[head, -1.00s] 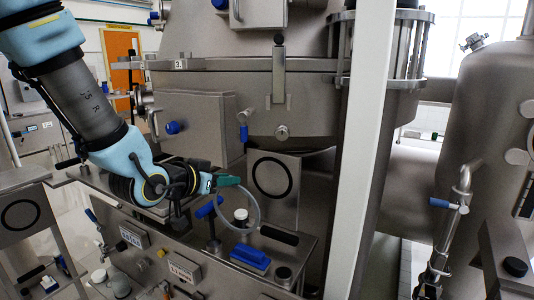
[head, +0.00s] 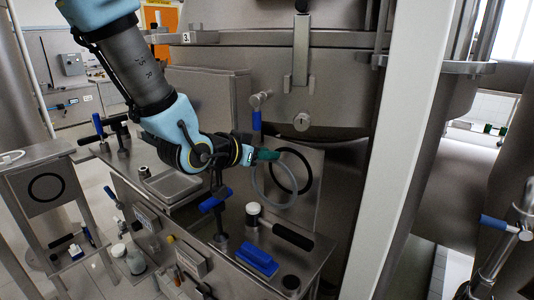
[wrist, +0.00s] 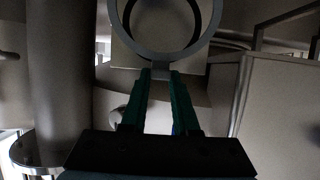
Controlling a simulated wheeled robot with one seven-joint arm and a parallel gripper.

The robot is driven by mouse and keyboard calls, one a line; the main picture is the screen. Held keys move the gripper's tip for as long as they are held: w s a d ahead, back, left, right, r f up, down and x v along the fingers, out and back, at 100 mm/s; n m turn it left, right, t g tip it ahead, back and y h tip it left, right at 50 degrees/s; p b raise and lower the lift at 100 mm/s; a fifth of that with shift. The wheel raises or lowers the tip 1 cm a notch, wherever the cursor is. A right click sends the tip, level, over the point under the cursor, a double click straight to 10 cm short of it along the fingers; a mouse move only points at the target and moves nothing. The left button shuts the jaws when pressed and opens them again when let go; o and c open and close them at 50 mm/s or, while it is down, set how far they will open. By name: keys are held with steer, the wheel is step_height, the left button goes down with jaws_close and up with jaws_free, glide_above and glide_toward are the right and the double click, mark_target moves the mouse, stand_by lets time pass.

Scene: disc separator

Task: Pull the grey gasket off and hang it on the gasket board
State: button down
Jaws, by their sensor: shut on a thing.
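My gripper (head: 268,155) is shut on the grey gasket (head: 255,183), a thin ring that hangs below the green fingertips. In the wrist view the green fingers (wrist: 160,74) pinch the lower rim of the gasket (wrist: 160,54). In the head view the gasket overlaps a black ring on an upright square steel plate (head: 316,170) behind it. The gap between gasket and plate cannot be told. A second upright plate (head: 45,207) with a black ring stands at the far left. I cannot tell which plate is the gasket board.
The separator vessel (head: 345,90) rises behind. A white post (head: 390,150) stands at right.

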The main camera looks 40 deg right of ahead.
steer(key=shift+w+d+b, duration=0.15)
steer(key=shift+w+d, duration=0.1)
steer(key=shift+d, duration=0.65)
steer(key=shift+w+d+b, duration=0.15)
steer(key=shift+w+d, duration=0.1)
steer(key=shift+d, duration=0.65)
steer(key=shift+w+d+b, duration=0.15)
steer(key=shift+w+d, duration=0.1)
steer(key=shift+d, duration=0.65)
steer(key=shift+w+d, duration=0.1)
steer(key=shift+d, duration=0.45)
steer(key=shift+w+d+r, duration=0.1)
steer(key=shift+d+r, duration=0.1)
steer(key=c, duration=0.6)
jaws_free()
steer(key=shift+r, duration=0.1)
steer(key=shift+a+r+b, duration=0.15)
steer(key=shift+a+b, duration=0.15)
steer(key=shift+a, duration=0.1)
steer(key=f+b+v, duration=0.2)
steer(key=v, duration=1.1)
steer(key=shift+s+a, duration=0.25)
steer(key=shift+a, duration=0.35)
